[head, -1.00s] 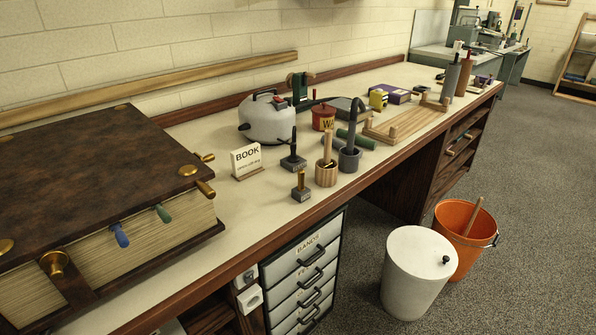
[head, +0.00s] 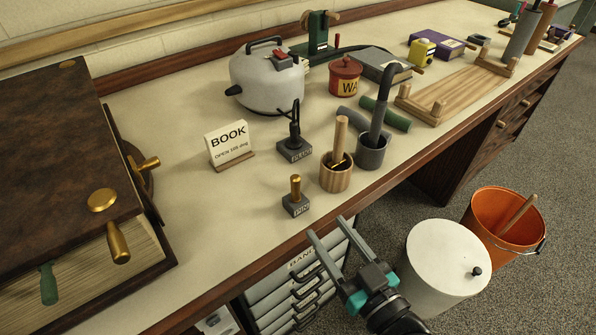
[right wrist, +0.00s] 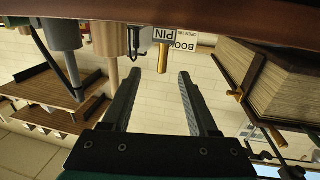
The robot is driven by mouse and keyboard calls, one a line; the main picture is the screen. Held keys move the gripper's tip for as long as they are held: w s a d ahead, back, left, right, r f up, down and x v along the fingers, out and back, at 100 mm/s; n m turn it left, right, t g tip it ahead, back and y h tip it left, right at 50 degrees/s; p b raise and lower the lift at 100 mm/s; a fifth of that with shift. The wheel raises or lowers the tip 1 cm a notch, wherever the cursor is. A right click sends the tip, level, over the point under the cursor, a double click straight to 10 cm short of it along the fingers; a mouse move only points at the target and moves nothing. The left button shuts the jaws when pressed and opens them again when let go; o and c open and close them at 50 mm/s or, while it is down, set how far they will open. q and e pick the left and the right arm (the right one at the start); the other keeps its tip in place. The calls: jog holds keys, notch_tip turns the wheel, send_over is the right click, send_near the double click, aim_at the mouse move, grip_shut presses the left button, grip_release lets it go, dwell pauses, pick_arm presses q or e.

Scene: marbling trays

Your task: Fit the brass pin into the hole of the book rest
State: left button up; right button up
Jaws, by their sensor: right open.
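The brass pin (head: 295,187) stands upright in a small grey block (head: 296,206) labelled PIN, near the bench's front edge. My right gripper (head: 327,230) is open and empty, in front of and slightly below the pin, its fingers pointing toward the bench. In the right wrist view, which looks upside down, the pin (right wrist: 162,57) appears just beyond and between the open fingertips (right wrist: 158,75), not touched. A large brown book (head: 60,150) lies at left on a dark rest, whose rim (head: 173,261) shows. I cannot make out its hole. My left gripper is out of view.
A BOOK sign (head: 229,143), a dark tool on a grey block (head: 294,150), a wooden cup (head: 337,178) and a grey cup (head: 371,153) stand near the pin. A grey kettle (head: 265,80) is behind. Bench top between book and pin is clear.

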aim_at(299, 192)
jog(key=x, duration=0.4)
jog(key=b+x, duration=0.1)
jog(key=x, duration=0.4)
jog(key=shift+s+a+r, duration=0.1)
jog(key=shift+r, duration=0.1)
jog(key=shift+w+a, duration=0.2)
jog(key=shift+w, duration=0.2)
jog(key=shift+w+a, duration=0.2)
jog(key=shift+w, duration=0.1)
jog(key=shift+b+x, duration=0.55)
jog(key=shift+x, duration=1.75)
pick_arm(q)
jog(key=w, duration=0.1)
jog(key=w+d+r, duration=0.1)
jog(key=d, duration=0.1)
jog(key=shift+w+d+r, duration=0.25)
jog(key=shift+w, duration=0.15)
pick_arm(e)
jog(key=shift+s+a+r, duration=0.1)
jog(key=shift+a+r, duration=0.05)
grip_shut()
